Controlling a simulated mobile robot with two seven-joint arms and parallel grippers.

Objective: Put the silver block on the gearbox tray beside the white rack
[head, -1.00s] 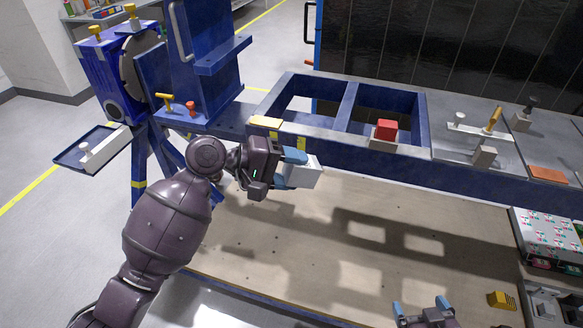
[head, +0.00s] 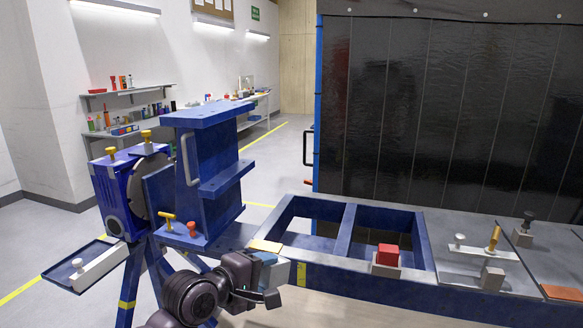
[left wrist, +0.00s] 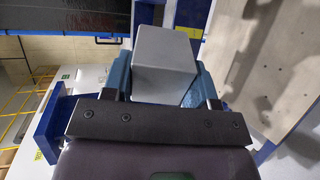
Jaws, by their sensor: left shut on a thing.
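The silver block (left wrist: 165,50) is held between the blue fingers of my left gripper (left wrist: 160,85), which is shut on it in the left wrist view. In the head view my left gripper (head: 272,268) is low in the middle, in front of the blue frame, and the block shows only in part. The gearbox tray (head: 62,271) is a shallow dark blue tray at the far left, below the gearbox. The white rack (head: 100,267) lies along its right side. The visible left part of the tray looks bare. My right gripper is out of view.
A yellow T-handle (head: 166,218) stands near the bracket.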

